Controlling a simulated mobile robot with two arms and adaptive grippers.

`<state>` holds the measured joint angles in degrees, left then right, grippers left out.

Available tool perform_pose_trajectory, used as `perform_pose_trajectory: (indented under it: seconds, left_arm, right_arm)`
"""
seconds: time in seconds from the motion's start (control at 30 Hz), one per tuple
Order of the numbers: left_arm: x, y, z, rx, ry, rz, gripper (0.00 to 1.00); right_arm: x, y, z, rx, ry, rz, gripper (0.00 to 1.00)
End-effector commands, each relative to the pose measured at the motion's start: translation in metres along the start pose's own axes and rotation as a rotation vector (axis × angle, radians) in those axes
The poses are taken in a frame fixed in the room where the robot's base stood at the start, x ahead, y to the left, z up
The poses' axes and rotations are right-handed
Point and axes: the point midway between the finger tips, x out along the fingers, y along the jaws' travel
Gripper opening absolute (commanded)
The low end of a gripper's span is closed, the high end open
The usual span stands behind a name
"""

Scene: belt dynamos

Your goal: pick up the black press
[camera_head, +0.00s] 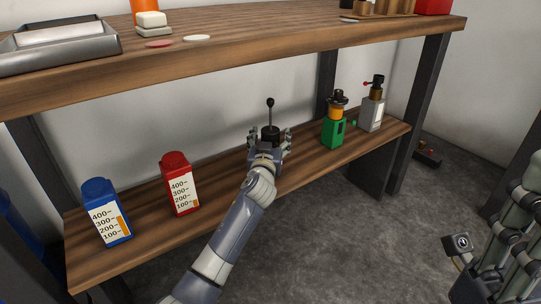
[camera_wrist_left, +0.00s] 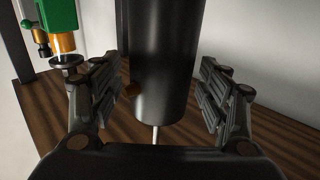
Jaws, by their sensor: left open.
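The black press (camera_head: 270,134) stands on the lower wooden shelf, with a thin lever and black knob on top. In the left wrist view it is a large dark cylinder (camera_wrist_left: 160,60) between two open fingers. My left gripper (camera_head: 270,141) is open around the press, one finger on each side. In the wrist view a gap shows between each finger and the cylinder. The base of the press is mostly hidden by the gripper in the head view. Part of my right arm shows at the right edge; its jaw state is unclear.
On the lower shelf, a red bottle (camera_head: 180,186) and a blue bottle (camera_head: 106,214) stand to the left. A green press (camera_head: 333,130) and a grey press (camera_head: 371,110) stand to the right.

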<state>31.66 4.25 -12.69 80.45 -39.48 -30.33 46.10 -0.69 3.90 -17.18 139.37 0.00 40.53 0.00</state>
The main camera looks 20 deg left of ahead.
Motion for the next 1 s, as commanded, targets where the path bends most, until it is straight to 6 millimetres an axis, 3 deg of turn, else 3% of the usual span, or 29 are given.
perform_pose_trajectory:
  seconds: [0.23, 0.53, 1.0]
  left_arm:
    - [0.001, 0.000, 0.000, 0.000, -0.001, 0.001, 0.69]
    - [0.001, 0.000, 0.000, 0.000, -0.001, 0.001, 0.01]
    - [0.001, 0.001, -0.012, -0.002, 0.005, 0.002, 0.00]
  right_arm:
    - [0.001, 0.000, 0.000, 0.000, 0.001, -0.001, 0.40]
    - [0.001, 0.000, 0.000, 0.000, 0.001, -0.001, 0.40]
    - [0.005, 0.000, -0.001, 0.001, 0.001, 0.002, 0.40]
